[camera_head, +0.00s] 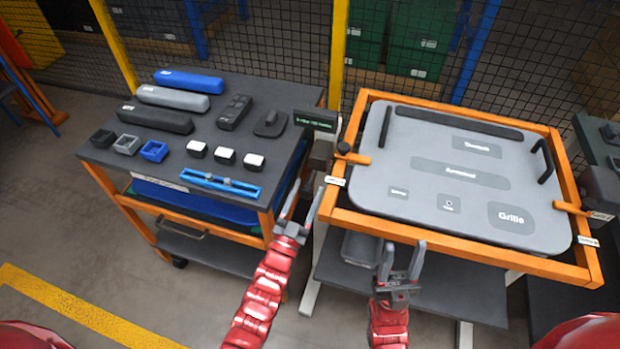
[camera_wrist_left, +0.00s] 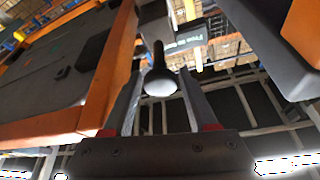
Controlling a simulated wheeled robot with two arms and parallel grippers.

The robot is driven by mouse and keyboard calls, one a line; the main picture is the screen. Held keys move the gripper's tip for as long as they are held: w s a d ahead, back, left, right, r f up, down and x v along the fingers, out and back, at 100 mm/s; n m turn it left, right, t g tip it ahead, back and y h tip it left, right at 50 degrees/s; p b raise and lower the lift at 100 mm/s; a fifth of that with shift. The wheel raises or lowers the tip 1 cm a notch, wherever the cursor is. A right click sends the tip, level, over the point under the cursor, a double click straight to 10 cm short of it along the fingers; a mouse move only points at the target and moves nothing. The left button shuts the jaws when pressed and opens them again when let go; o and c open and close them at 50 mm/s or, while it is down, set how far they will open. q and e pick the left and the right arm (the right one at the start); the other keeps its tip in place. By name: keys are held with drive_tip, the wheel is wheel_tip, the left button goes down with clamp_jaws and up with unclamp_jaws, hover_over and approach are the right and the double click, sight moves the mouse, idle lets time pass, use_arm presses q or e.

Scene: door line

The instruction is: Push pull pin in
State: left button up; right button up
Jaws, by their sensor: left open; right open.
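The door panel (camera_head: 440,130) is a grey plate held in an orange frame (camera_head: 470,250). On the frame's left side, an orange clamp piece (camera_head: 354,158) carries a black knob (camera_head: 343,147), which looks like the pull pin. In the left wrist view, a black pin with a pale rounded end (camera_wrist_left: 160,83) shows between the spread fingers, with no contact visible. My left gripper (camera_head: 307,188) is open and empty, left of the frame and below the knob. My right gripper (camera_head: 404,249) is open and empty at the frame's front edge.
A cart (camera_head: 110,165) at the left holds several bars, small cups and blocks, and a blue handle (camera_head: 220,185). A small sign (camera_head: 316,121) stands between cart and frame. A second orange clamp (camera_head: 571,208) is at the frame's right. Mesh fencing is behind.

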sight(310, 182)
use_arm(q)
drive_tip(key=shift+x, duration=1.35)
drive_tip(key=shift+r, duration=0.1)
clamp_jaws()
idle(0.3)
